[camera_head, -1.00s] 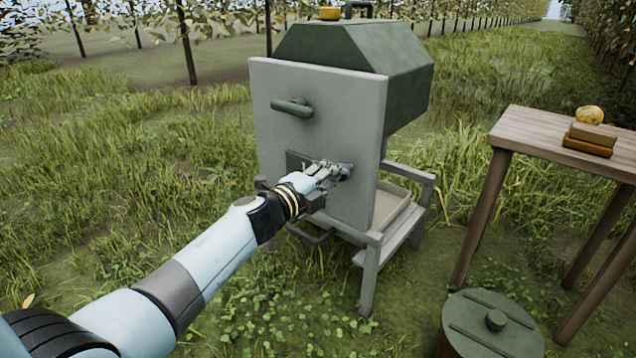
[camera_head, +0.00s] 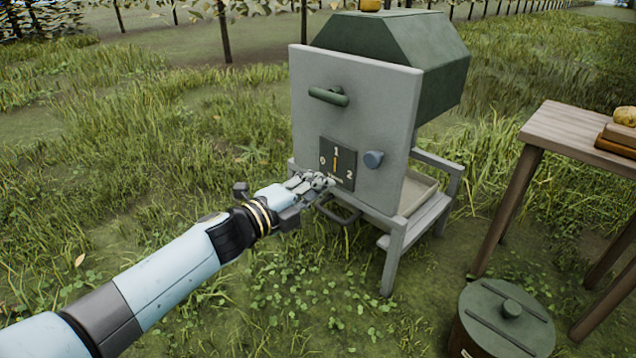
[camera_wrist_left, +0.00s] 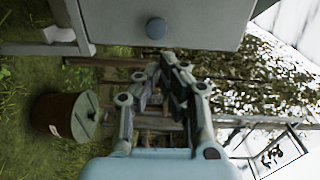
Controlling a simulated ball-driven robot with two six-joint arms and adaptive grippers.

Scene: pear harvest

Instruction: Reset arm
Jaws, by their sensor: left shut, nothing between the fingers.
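My left arm reaches in from the lower left in the head view. Its gripper (camera_head: 322,182) is shut and empty, just in front of the lower left part of the machine's grey front panel (camera_head: 385,105). It partly covers the lower edge of the dark dial plate (camera_head: 337,160), marked 0, 1 and 2, with a yellow line standing upright under the 1. A blue-grey knob (camera_head: 373,159) sits right of the plate, clear of the fingers. In the left wrist view the closed fingers (camera_wrist_left: 172,62) hold nothing, and the knob (camera_wrist_left: 156,28) shows beyond them. My right gripper is out of view.
A green handle (camera_head: 328,97) juts from the panel's upper part, and a lower handle (camera_head: 340,210) is near the gripper. The machine has a green hopper (camera_head: 425,45) and grey legs. A wooden table (camera_head: 565,125) and a lidded barrel (camera_head: 505,320) stand right. Grass lies open left.

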